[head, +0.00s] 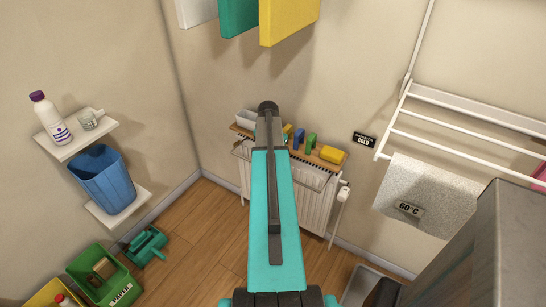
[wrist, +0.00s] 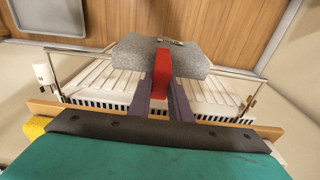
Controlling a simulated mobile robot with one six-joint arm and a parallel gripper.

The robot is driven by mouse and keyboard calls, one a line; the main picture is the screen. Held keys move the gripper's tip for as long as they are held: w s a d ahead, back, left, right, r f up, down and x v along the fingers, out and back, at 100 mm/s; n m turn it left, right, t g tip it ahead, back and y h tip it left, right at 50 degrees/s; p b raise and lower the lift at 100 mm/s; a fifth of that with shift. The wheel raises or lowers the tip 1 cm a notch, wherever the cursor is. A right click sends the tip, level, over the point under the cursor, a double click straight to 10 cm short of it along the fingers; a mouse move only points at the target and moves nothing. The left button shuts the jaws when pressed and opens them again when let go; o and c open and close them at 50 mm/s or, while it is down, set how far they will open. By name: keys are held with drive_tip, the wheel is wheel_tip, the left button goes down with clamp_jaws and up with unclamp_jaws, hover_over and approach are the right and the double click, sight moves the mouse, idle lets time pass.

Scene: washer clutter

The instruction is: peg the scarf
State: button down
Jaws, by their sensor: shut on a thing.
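In the wrist view my gripper (wrist: 161,88) is shut on a red peg (wrist: 162,66), held between its two dark fingers. A grey folded cloth (wrist: 135,52), which looks like the scarf, hangs over the thin metal rail (wrist: 85,54) in front of the radiator, with a small tag on it. The peg overlaps the middle of the cloth in the picture. I cannot tell whether the peg grips it. In the head view my arm hides the gripper, the peg and this cloth.
The white radiator (head: 318,205) has a wooden shelf above it with a blue peg (head: 298,138), a green peg (head: 311,142) and a yellow block (head: 332,154). A drying rack (head: 455,125) with a grey towel (head: 430,195) is right. Blue bin (head: 102,180) and crates stand left.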

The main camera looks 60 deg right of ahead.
drive_tip(key=shift+f+b, duration=0.6)
drive_tip(key=shift+f, duration=0.8)
drive_tip(key=c, duration=1.3)
unclamp_jaws()
drive_tip(key=shift+s+f, duration=0.1)
drive_tip(key=shift+c, duration=0.2)
drive_tip(key=shift+r+p, duration=2.4)
drive_tip(key=shift+r, duration=1.7)
